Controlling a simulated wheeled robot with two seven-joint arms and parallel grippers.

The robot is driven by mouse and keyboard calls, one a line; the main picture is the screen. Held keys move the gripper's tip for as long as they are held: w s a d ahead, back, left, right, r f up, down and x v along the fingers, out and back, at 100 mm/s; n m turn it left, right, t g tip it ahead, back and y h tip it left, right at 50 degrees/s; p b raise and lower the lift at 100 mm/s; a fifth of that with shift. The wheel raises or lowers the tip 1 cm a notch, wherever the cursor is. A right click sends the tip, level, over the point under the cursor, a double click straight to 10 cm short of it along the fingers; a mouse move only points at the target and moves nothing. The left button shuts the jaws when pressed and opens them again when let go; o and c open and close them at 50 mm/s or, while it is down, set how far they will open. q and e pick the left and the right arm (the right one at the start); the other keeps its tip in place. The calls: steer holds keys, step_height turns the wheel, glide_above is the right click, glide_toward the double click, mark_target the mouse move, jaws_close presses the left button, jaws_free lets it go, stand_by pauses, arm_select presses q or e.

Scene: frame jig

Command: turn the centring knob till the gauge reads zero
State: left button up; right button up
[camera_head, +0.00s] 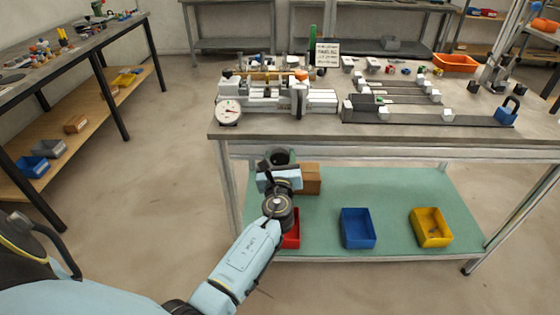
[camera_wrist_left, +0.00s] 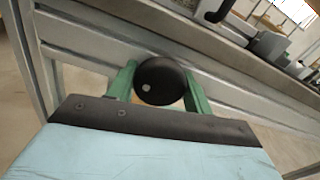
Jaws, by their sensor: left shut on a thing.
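The centring knob (camera_wrist_left: 161,82) is a round black knob with a pale dot, below the front edge of the bench. My left gripper (camera_wrist_left: 160,88) is shut on it, with one green finger on each side. In the head view the dark knob (camera_head: 279,157) shows just above my left wrist, and the fingers are hard to make out there. The gauge (camera_head: 228,112) is a round white dial at the front left of the bench top. Its red needle shows, but the marks are too small to read. My right gripper is not in view.
The frame jig (camera_head: 265,92) stands on the bench top above the knob. Under the bench a green shelf (camera_head: 390,190) holds a blue bin (camera_head: 357,228), a yellow bin (camera_head: 431,228), a partly hidden red bin (camera_head: 291,230) and a cardboard box (camera_head: 311,179).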

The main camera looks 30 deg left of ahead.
arm_select(q)
steer(key=n+b, duration=0.3)
steer(key=n, duration=0.4)
steer(key=shift+f, duration=0.15)
steer(key=n+b, duration=0.3)
steer(key=n, duration=0.2)
steer(key=shift+n, duration=0.4)
steer(key=shift+n+b, duration=0.3)
steer(key=shift+n, duration=0.3)
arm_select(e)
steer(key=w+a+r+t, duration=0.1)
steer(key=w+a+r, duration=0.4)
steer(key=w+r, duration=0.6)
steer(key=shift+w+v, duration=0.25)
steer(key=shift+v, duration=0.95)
arm_select(q)
steer(key=o, duration=1)
steer(key=shift+c, duration=0.2)
steer(key=shift+r, duration=0.25)
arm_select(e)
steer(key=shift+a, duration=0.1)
